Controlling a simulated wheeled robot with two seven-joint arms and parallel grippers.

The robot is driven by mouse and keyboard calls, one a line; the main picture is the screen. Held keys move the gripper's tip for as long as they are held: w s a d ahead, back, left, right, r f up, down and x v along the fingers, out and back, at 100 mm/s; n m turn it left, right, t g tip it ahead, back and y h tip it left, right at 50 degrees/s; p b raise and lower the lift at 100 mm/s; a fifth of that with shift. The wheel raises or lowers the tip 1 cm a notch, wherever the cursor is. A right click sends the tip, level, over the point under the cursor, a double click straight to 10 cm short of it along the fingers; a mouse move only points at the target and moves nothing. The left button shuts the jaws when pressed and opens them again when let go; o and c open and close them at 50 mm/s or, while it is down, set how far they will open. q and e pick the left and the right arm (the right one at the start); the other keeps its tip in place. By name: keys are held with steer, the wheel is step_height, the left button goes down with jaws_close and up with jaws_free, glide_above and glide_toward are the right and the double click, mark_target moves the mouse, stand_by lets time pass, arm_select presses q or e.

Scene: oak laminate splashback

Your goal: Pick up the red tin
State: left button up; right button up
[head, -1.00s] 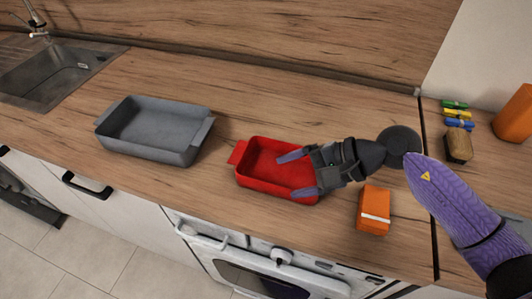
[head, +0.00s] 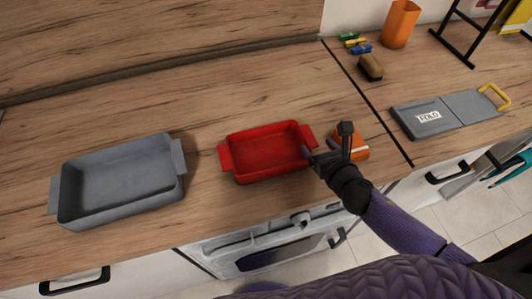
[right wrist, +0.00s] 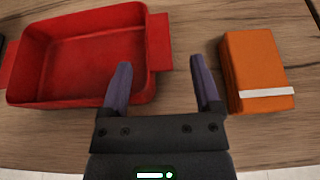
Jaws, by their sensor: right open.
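The red tin (head: 266,158) is a rectangular baking dish with a tab handle at each end. It stands upright and looks empty on the wooden worktop. My right gripper (head: 312,157) is open at the tin's right end. In the right wrist view, the open fingers (right wrist: 159,66) appear on either side of the tin's right handle (right wrist: 159,45), the left finger overlapping the red tin (right wrist: 85,60). I cannot tell whether they touch it. My left gripper is not in view.
A grey baking dish (head: 120,180) stands to the left. An orange box (head: 355,147) with a white stripe is close to the right of my gripper, and it also shows in the right wrist view (right wrist: 257,70). The worktop behind the tin is clear.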

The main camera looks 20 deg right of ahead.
mark_target(313, 143)
steer(key=x, duration=0.3)
steer(key=shift+w+f+b, duration=0.25)
steer(key=shift+f+b, duration=0.1)
steer(key=shift+f, duration=0.05)
jaws_close()
